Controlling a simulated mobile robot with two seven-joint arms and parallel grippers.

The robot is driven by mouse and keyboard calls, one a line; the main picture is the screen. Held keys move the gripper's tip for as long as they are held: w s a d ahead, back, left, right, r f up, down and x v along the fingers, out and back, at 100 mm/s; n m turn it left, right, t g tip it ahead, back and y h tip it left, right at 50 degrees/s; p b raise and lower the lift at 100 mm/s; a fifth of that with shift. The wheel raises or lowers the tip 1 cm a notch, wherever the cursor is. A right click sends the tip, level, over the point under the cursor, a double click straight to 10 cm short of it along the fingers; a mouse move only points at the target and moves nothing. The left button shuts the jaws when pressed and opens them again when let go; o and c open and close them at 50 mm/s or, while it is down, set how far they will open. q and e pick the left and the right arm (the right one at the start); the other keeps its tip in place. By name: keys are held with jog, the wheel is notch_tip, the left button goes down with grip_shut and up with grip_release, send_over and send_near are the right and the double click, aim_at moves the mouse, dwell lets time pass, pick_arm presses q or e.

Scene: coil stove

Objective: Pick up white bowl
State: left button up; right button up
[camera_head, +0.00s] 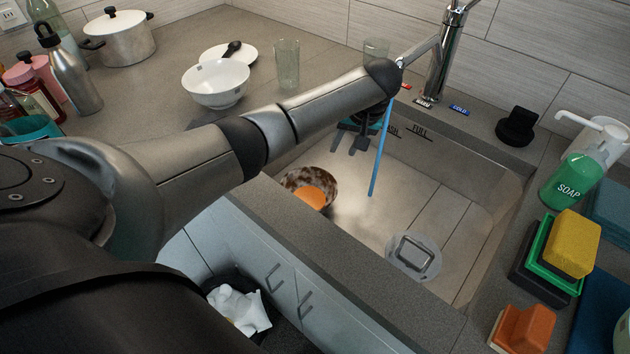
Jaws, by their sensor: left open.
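The white bowl (216,93) stands upright on the grey counter at the upper left, left of the sink. A white plate with a dark spoon lies just behind it. My left arm reaches across the picture from the left, passing in front of and to the right of the bowl. My left gripper (351,138) is over the sink, well right of the bowl and apart from it. Its dark fingers are open and point down; the arm hides part of it. My right gripper is not in view.
The sink (440,205) holds a brown bowl (295,180) with something orange. A thin blue rod (379,155) shows beside my gripper. A clear glass (287,63) stands right of the white bowl, a pot (122,42) and bottles to its left. The tap (440,65) rises behind the sink.

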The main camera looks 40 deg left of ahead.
aim_at(335, 193)
pick_arm(q)
jog(key=s+d+m+g+b, duration=0.1)
jog(key=s+d+g, duration=0.1)
jog(key=s+d, duration=0.15)
jog(key=shift+g+h, duration=0.3)
jog(key=shift+h, duration=0.1)
jog(key=b+x, duration=0.1)
jog(key=x, duration=0.2)
jog(key=b+x, duration=0.1)
jog(key=x, duration=0.2)
jog(key=b+x, duration=0.1)
jog(key=x, duration=0.3)
jog(key=shift+d+f+b, duration=0.2)
jog(key=shift+d+b, duration=0.05)
jog(key=shift+b, duration=0.1)
jog(key=shift+a+f, duration=0.15)
jog(key=shift+f, duration=0.4)
jog(key=c, duration=0.6)
grip_shut()
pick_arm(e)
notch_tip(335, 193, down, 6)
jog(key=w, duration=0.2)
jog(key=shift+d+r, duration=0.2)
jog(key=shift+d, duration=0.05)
